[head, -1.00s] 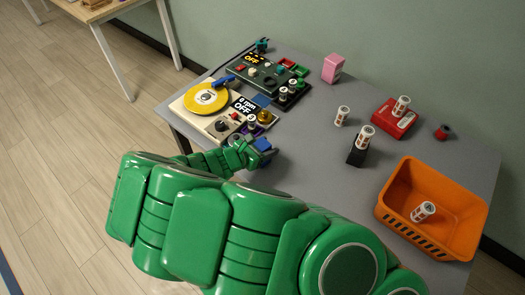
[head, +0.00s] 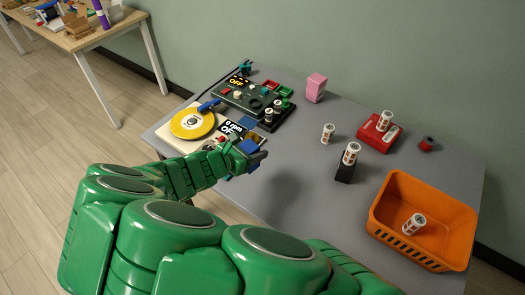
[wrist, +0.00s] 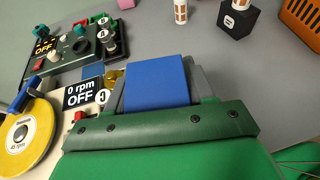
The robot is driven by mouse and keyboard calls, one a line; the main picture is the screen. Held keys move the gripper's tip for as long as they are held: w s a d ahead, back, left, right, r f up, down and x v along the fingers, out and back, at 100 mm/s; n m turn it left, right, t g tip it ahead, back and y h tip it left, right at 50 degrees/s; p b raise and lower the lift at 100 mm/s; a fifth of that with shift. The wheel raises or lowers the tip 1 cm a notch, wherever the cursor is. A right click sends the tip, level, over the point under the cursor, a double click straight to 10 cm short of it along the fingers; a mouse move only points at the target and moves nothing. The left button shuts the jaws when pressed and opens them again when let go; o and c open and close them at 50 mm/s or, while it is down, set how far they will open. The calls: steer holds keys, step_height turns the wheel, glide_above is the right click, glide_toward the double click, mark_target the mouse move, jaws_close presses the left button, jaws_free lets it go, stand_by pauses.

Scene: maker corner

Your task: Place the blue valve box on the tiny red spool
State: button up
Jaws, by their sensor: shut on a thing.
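My gripper (head: 248,158) is shut on the blue valve box (head: 249,146). It holds the box above the front left part of the grey table, beside the turntable panel. In the wrist view the blue valve box (wrist: 155,83) sits between the two grey fingers and shows a plain blue face. A tiny red spool-like thing with a dark part (head: 427,144) stands at the far right of the table, well away from my gripper. Its details are too small to tell.
A red block (head: 379,134) and a black block (head: 345,172) each carry a white cylinder. A white cylinder (head: 328,133) and a pink box (head: 316,88) stand nearby. An orange basket (head: 450,247) is at the right. The table middle (head: 300,160) is clear.

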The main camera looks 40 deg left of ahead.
steer(key=shift+r, duration=0.25)
steer(key=shift+w, duration=0.1)
steer(key=w+d+r+m+g+h, duration=0.2)
steer(key=w+d+m+h, duration=0.1)
steer(key=w+d, duration=0.75)
steer(key=w+d+r+m+g+h, duration=0.1)
steer(key=w+d+m+h, duration=0.2)
steer(key=w+d, duration=0.75)
steer(key=w+d+r+m+g+h, duration=0.25)
steer(key=w+d, duration=0.55)
steer(key=d, duration=0.5)
steer(key=w+d+r+m+g+h, duration=0.25)
steer(key=w+d, duration=0.55)
steer(key=d, duration=0.5)
steer(key=w+f, duration=0.9)
steer(key=w, duration=0.4)
steer(key=shift+w+m+y, duration=0.15)
steer(key=shift+m+y, duration=0.15)
steer(key=shift+d+f, duration=0.1)
steer(key=shift+f, duration=0.05)
